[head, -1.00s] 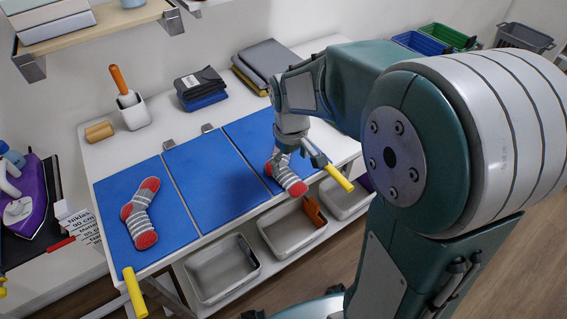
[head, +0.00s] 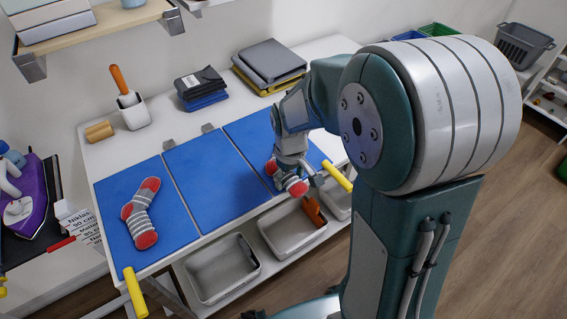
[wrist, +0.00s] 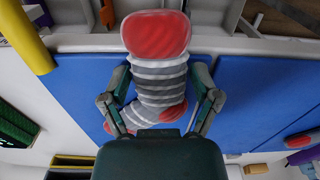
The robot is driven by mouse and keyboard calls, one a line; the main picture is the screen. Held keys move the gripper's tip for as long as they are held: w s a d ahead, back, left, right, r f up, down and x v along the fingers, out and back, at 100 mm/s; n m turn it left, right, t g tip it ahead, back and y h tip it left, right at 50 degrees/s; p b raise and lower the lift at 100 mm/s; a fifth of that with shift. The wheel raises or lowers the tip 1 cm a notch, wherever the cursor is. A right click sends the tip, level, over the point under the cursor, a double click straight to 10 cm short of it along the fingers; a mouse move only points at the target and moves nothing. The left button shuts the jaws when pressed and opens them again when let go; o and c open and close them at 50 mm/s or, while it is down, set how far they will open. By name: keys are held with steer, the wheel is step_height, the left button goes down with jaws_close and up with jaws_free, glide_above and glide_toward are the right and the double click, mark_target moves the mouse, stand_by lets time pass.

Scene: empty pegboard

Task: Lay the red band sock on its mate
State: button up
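A grey-and-white striped sock with red toe and heel (wrist: 160,80) is between the fingers of my gripper (wrist: 162,85), which press on its sides. In the head view this sock (head: 295,187) is at the right blue panel's front edge, partly hidden by my gripper (head: 292,172). It seems raised a little off the panel. A matching sock with red ends and grey stripes (head: 140,212) lies bent on the left blue panel (head: 175,235). Part of a red end of it (wrist: 300,140) shows at the right of the wrist view.
The middle blue panel (head: 212,185) is bare. Folded dark cloths (head: 200,88), a white holder (head: 133,110) and a cork-coloured cylinder (head: 99,131) stand along the back. Yellow bars (head: 135,292) jut from the front edge. Grey bins (head: 222,270) sit below.

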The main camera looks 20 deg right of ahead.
steer(key=shift+c, duration=0.8)
steer(key=shift+r, duration=0.1)
steer(key=shift+r, duration=3.4)
